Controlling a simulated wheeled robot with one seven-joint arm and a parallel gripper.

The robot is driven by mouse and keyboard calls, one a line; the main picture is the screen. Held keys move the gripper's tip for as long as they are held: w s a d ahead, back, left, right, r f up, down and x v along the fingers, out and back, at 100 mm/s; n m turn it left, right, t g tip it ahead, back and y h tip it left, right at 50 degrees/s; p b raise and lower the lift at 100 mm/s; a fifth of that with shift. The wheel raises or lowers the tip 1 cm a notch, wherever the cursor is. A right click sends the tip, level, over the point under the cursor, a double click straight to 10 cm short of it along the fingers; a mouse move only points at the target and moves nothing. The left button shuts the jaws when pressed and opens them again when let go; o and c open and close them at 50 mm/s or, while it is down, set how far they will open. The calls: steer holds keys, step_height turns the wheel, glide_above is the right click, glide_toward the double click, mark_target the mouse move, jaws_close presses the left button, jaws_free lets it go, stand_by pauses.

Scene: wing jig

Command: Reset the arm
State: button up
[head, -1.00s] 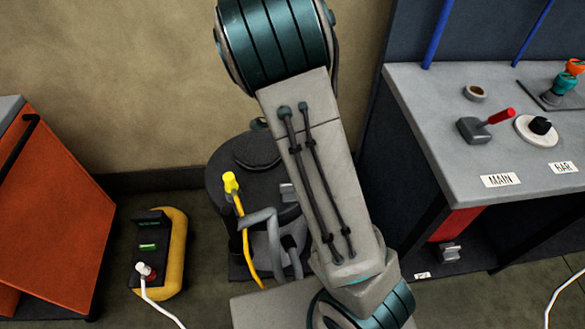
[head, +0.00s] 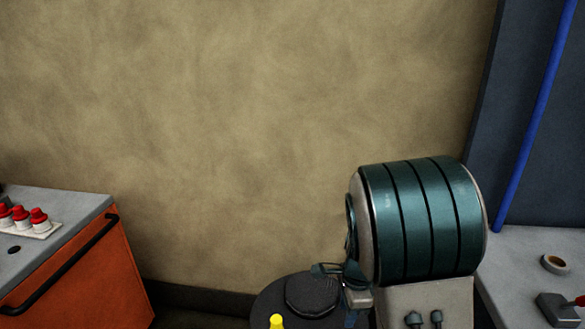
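My arm (head: 422,222) shows in the head view as a large teal ribbed joint at the lower right, with the top of a pale grey link below it. Small dark and grey parts (head: 350,285) show beside the joint at its lower left; I cannot tell what they belong to. The fingers of my gripper cannot be made out, so whether it holds anything is hidden.
An orange cabinet (head: 85,270) with a grey top stands at the left, bearing red-capped items (head: 22,218). A round black-topped stand (head: 310,295) is at the bottom. A grey bench (head: 522,250) with a tape ring (head: 555,264) is at the right. The wall is bare.

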steer(key=s+r+n+t, duration=0.2)
steer(key=s+r+n, duration=1.2)
steer(key=s+n, duration=0.2)
steer(key=shift+d+n+t+h, duration=0.3)
steer(key=shift+d+n+h, duration=0.1)
steer(key=shift+n, duration=0.1)
